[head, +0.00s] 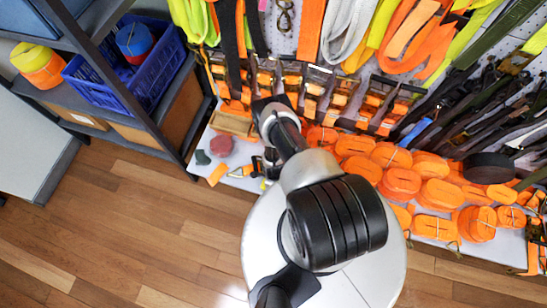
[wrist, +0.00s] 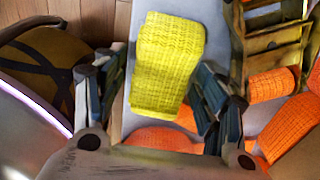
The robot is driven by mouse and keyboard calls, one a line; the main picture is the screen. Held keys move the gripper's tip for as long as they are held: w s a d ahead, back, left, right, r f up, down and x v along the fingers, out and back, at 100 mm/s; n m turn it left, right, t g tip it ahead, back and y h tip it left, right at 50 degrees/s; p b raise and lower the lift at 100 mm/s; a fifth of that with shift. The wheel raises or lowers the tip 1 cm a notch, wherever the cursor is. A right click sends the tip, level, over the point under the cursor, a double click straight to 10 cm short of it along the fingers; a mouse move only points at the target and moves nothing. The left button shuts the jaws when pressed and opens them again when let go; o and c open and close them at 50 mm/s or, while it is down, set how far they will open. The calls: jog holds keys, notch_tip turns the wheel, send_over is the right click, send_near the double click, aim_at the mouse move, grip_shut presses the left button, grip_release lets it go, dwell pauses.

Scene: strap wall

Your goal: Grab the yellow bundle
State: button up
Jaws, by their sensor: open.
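The yellow bundle (wrist: 167,62), a woven block of webbing, lies on a pale surface in the wrist view, at top centre. My gripper (wrist: 158,85) is open, with one dark finger on each side of the bundle's lower part. The fingers do not look closed on it; whether either touches its sides I cannot tell. In the head view my own arm covers the middle of the scene, and I cannot make out the bundle there.
Orange bundles (head: 401,181) crowd the white shelf to the right; one orange bundle (wrist: 290,127) is close in the wrist view. Straps hang on the pegboard (head: 283,42) behind. A blue crate (head: 122,66) stands on the left rack. The wooden floor (head: 110,215) is clear at left.

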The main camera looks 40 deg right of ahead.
jog(key=shift+c, duration=0.5)
jog(key=c, duration=1.1)
jog(key=shift+o, duration=0.2)
jog(key=shift+r, duration=0.1)
